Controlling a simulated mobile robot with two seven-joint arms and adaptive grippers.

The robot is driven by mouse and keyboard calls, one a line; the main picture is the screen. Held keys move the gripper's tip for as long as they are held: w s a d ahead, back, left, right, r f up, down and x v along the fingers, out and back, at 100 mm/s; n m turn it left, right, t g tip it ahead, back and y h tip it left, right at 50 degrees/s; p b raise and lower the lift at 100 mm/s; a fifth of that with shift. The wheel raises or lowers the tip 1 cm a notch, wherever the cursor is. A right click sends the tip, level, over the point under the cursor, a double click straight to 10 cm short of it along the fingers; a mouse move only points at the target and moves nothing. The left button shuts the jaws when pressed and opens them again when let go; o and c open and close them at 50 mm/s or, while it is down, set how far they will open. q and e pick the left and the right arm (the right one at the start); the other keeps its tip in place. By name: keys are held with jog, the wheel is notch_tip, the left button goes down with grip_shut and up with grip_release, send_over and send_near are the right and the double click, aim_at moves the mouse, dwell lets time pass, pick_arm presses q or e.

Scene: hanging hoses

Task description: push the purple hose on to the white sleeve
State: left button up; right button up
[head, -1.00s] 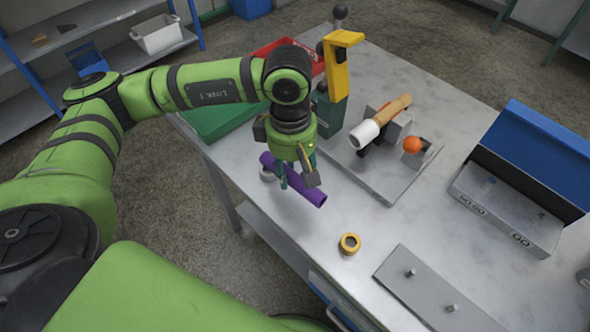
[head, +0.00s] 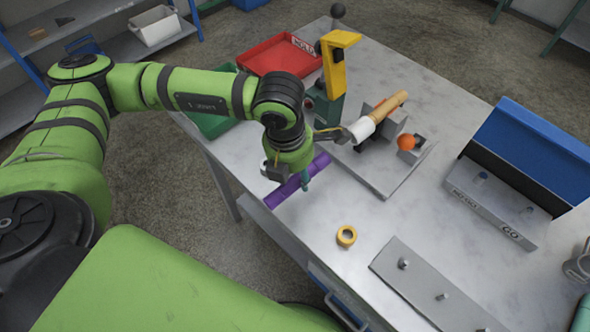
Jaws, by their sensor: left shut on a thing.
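The purple hose (head: 317,164) is a short straight tube. My left gripper (head: 291,181) is shut on it around its middle, above the table's left edge. One hose end points up and right, towards the white sleeve; the other points down and left. The white sleeve (head: 361,130) sits on the near end of a tan rod (head: 386,109) held in a grey fixture. The hose and the sleeve are apart, with a visible gap. My right gripper is out of view.
A yellow-topped post (head: 338,68) stands just behind the sleeve. An orange ball knob (head: 406,142) is right of it on the fixture plate (head: 385,186). A red tray (head: 265,58) is behind.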

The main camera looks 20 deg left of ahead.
aim_at(321, 155)
pick_arm(q)
jog(key=shift+f+b, duration=0.15)
jog(key=shift+b, duration=0.45)
jog(key=shift+w+d+r+b, duration=0.2)
jog(key=shift+w+d, duration=0.25)
jog(key=shift+w, duration=0.45)
jog(key=shift+w+d+r+b, duration=0.15)
jog(key=shift+w+d+b, duration=0.2)
jog(key=shift+w, duration=0.55)
jog(key=shift+w+d+r+b, duration=0.2)
jog(key=shift+w+d, duration=0.3)
jog(key=shift+w, duration=0.4)
jog(key=shift+b, duration=0.7)
jog(key=shift+w+d+b, duration=0.15)
jog(key=shift+w+b, duration=0.2)
jog(key=shift+w, duration=0.1)
jog(key=shift+b, duration=0.75)
jog(key=shift+w+d+r+b, duration=0.1)
jog(key=shift+w+d+b, duration=0.1)
jog(key=shift+w+b, duration=0.15)
dwell(0.6)
